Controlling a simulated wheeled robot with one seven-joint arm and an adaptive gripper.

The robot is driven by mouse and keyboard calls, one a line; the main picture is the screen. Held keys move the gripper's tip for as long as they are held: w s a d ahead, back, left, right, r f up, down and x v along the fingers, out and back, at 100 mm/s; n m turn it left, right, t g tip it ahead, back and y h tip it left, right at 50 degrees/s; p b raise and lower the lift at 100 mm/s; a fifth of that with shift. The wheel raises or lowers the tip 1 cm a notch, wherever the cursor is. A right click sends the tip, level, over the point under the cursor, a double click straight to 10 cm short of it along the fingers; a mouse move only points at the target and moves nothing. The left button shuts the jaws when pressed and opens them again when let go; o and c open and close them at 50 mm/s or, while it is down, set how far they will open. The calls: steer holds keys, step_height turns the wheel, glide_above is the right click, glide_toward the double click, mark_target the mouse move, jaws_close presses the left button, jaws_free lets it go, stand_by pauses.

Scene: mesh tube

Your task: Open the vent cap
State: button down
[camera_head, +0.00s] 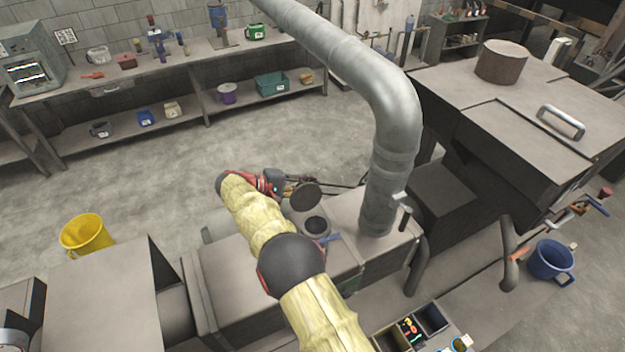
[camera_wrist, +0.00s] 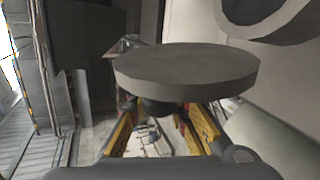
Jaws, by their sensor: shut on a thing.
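The vent cap is a grey round disc (camera_head: 306,196), seen in the head view beside and just above the short round vent opening (camera_head: 315,226). The opening is uncovered and dark inside. In the wrist view the cap (camera_wrist: 185,70) fills the middle, with a dark knob (camera_wrist: 155,107) under it. My gripper (camera_head: 288,186) is at the cap's far left side, its yellow-edged fingers (camera_wrist: 160,115) shut on the cap at the knob. The exact contact is partly hidden by the disc. A round rim (camera_wrist: 265,10) shows at the wrist view's upper right.
A thick bent pipe (camera_head: 385,150) rises just right of the vent. The grey metal housing (camera_head: 240,275) lies below my arm. A yellow bucket (camera_head: 85,235) stands left, a blue bucket (camera_head: 551,260) right. The floor behind the vent is mostly clear.

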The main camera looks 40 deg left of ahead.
stand_by(0.3)
steer(key=c, duration=1.8)
jaws_free()
steer(key=shift+o, duration=0.4)
steer(key=shift+s, duration=0.15)
steer(key=v, duration=1.1)
steer(key=shift+s+a+r, duration=0.15)
steer(key=shift+s+a, duration=0.1)
steer(key=shift+s, duration=0.05)
